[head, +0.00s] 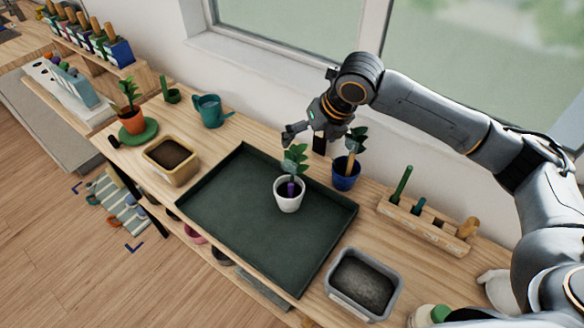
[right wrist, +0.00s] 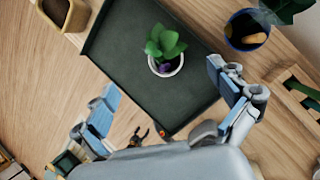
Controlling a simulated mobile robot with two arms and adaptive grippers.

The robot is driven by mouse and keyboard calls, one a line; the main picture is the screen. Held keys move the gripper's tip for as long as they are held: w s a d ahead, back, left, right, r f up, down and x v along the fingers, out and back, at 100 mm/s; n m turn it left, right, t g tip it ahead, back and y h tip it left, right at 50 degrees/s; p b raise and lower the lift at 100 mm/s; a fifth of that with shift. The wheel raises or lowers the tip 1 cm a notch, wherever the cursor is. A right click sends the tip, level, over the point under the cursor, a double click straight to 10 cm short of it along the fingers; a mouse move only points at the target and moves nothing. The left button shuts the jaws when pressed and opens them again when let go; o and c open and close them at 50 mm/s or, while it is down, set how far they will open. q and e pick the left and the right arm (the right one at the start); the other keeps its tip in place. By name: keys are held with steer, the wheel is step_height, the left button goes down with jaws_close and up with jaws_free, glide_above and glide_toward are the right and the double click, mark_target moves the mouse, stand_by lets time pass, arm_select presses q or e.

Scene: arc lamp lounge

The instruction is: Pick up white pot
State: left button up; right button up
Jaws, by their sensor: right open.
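The white pot (head: 289,203) holds a green leafy plant and a small purple piece in its soil. It stands upright on the dark green tray (head: 240,245), near the tray's right side. It also shows in the right wrist view (right wrist: 166,70), top centre, with leaves covering part of its rim. My right gripper (head: 305,138) is open and empty, behind and above the pot in the head view. In the right wrist view its two blue-padded fingers are spread wide, with the pot between and beyond them, untouched. My left gripper is not in view.
A blue pot (head: 345,177) with a plant stands close to the tray's back right. A wooden tool rack (head: 428,228) and grey bin (head: 364,284) are at the right. A tan bin (head: 171,160), teal watering can (head: 210,110) and terracotta pot (head: 132,122) are at the left.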

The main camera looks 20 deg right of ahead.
mark_target(299, 155)
steer(key=x, duration=0.4)
steer(key=shift+s+f+p, duration=0.15)
steer(key=shift+f+p, duration=0.25)
steer(key=shift+f, duration=0.1)
steer(key=p+x, duration=0.1)
steer(key=x, duration=0.2)
steer(key=shift+w, duration=0.25)
steer(key=x, duration=0.1)
steer(key=p+x, duration=0.1)
steer(key=x, duration=0.1)
steer(key=shift+w+d+f, duration=0.1)
steer(key=shift+d+f, duration=0.15)
steer(key=shift+w+f, duration=0.15)
steer(key=shift+f, duration=0.2)
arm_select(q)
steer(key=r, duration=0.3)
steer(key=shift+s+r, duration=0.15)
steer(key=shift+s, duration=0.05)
arm_select(e)
steer(key=c, duration=1.9)
